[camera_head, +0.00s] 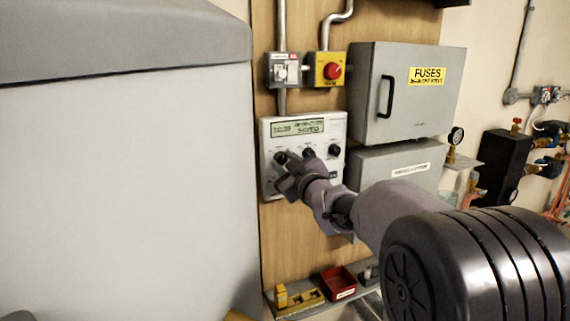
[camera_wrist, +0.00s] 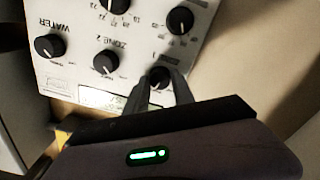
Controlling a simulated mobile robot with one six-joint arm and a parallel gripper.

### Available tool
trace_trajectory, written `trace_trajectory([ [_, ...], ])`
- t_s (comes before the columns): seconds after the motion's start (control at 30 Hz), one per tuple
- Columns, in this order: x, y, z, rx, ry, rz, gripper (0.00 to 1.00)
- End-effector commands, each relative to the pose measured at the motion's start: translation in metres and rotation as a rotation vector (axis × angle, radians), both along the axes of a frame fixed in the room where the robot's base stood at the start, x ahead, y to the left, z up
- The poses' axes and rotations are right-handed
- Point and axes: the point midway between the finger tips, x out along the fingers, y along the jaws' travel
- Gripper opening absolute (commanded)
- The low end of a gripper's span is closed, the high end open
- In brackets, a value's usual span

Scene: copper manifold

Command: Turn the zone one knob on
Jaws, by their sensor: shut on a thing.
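The white control panel (camera_head: 325,127) with a display hangs on the wooden board, with black knobs below the display. In the wrist view, turned upside down, the zone one knob (camera_wrist: 159,75) sits between my two fingertips. My gripper (camera_wrist: 162,88) is shut on it; its fingers also reach the panel's left knob in the head view (camera_head: 285,170). The fingers hide part of the knob, and I cannot tell its pointer direction. The zone 2 knob (camera_wrist: 105,62) and the water knob (camera_wrist: 48,47) are beside it, untouched. The display (camera_head: 297,128) has text too small to read surely.
A grey fuse box (camera_head: 405,95) with a black handle is right of the panel, above another grey box (camera_head: 400,165). A red switch (camera_head: 332,71) and a grey switch (camera_head: 284,70) are above. A shelf below holds a red tray (camera_head: 337,282). A large grey body fills the left.

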Motion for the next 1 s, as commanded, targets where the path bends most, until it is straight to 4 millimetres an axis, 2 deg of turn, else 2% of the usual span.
trace_trajectory([
  [0.5,0.0,0.0001,0.001,0.376,0.156,0.0,0.0],
  [1.0,0.0001,0.0001,0.0013,0.508,0.21,0.001,0.0],
])
